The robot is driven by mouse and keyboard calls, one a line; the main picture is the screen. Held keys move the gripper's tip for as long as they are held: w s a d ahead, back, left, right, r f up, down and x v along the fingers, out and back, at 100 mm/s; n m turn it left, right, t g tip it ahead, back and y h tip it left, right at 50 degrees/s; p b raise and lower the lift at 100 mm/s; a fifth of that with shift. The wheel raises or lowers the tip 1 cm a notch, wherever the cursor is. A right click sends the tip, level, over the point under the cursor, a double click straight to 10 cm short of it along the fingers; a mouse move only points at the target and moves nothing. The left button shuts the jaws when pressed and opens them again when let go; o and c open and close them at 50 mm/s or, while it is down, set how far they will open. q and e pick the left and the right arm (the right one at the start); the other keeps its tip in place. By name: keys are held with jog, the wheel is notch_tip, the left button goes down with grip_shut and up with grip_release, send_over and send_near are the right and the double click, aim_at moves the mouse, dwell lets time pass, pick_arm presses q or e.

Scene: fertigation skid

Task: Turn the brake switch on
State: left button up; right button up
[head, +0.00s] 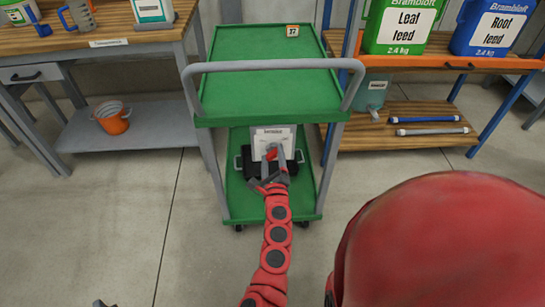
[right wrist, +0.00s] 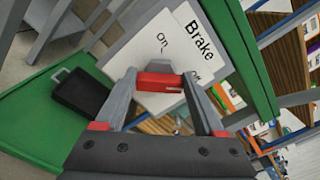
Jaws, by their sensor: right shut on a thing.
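The brake switch panel is a white plate (right wrist: 150,52) marked "Brake", "On" and "Off" in the right wrist view, where it looks tilted. In the head view the plate (head: 262,133) stands over the green trolley's lower shelf. The switch has a red handle (right wrist: 160,80) with a grey part behind it. My right gripper (right wrist: 163,88) is shut with the red handle between its fingertips. In the head view the right gripper (head: 275,154) is in front of the plate and hides part of it. A small dark tip at the bottom left may be my left gripper (head: 101,303).
The green trolley (head: 262,94) has a grey push handle above the arm. A black case (right wrist: 82,92) lies on its lower shelf. A workbench (head: 90,38) stands left, with an orange pot (head: 112,119) below. Feed containers (head: 400,27) stand on the right shelving. The floor in front is clear.

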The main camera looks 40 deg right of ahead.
jog(key=shift+c, duration=1.2)
jog(key=shift+n, duration=0.3)
jog(key=n, duration=0.3)
jog(key=shift+w+a+n, duration=0.1)
jog(key=shift+n, duration=0.2)
jog(key=n, duration=0.4)
jog(key=shift+f+n, duration=0.15)
jog(key=shift+n, duration=0.15)
jog(key=n+p, duration=0.2)
jog(key=n, duration=0.2)
jog(key=shift+f, duration=0.15)
jog(key=n+p, duration=0.2)
jog(key=n, duration=0.2)
jog(key=shift+f, duration=0.1)
jog(key=shift+f+n+p, duration=0.15)
jog(key=shift+n+p, duration=0.3)
jog(key=shift+n, duration=0.25)
